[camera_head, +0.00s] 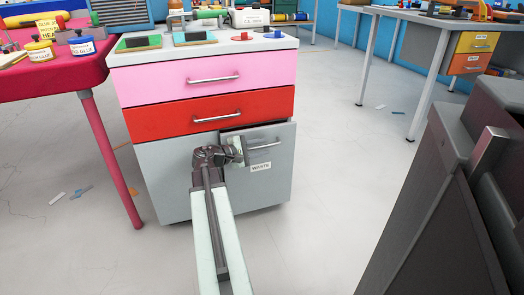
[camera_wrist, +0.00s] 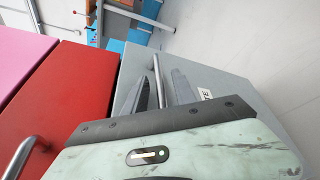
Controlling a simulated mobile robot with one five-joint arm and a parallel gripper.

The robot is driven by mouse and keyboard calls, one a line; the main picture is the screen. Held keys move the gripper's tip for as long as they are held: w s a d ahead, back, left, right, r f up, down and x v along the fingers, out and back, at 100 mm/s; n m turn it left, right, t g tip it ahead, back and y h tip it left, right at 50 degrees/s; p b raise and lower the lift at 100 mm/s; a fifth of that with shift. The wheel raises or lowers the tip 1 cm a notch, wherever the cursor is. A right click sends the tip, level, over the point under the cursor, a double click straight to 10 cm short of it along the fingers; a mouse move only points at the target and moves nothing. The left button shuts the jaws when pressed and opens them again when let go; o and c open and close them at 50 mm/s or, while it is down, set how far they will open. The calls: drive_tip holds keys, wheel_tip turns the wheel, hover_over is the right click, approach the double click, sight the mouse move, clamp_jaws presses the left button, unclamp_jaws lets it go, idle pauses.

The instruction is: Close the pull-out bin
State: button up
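The pull-out bin is a grey front panel (camera_head: 268,177) with a white WASTE label, low on the right of a cabinet. Its top edge stands out a little, with a dark gap behind it. Its metal bar handle (camera_head: 266,145) is near the top. My gripper (camera_head: 240,150) is at the left end of this handle. In the wrist view my gripper (camera_wrist: 162,78) has its two dark fingers apart, with the bin handle (camera_wrist: 158,72) between them. The fingers do not look closed on the bar. The grey panel (camera_wrist: 215,80) also shows there, its label partly hidden.
Above the bin are a red drawer (camera_head: 165,121) and a pink drawer (camera_head: 165,85), both looking shut. A magenta table (camera_head: 90,75) stands close on the left. A desk (camera_head: 435,15) stands at the back right. The floor (camera_head: 330,150) right of the cabinet is clear.

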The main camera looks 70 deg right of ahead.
drive_tip(key=shift+s+d+f, duration=0.1)
drive_tip(key=shift+s+d, duration=0.15)
drive_tip(key=shift+d, duration=0.2)
clamp_jaws()
idle(1.1)
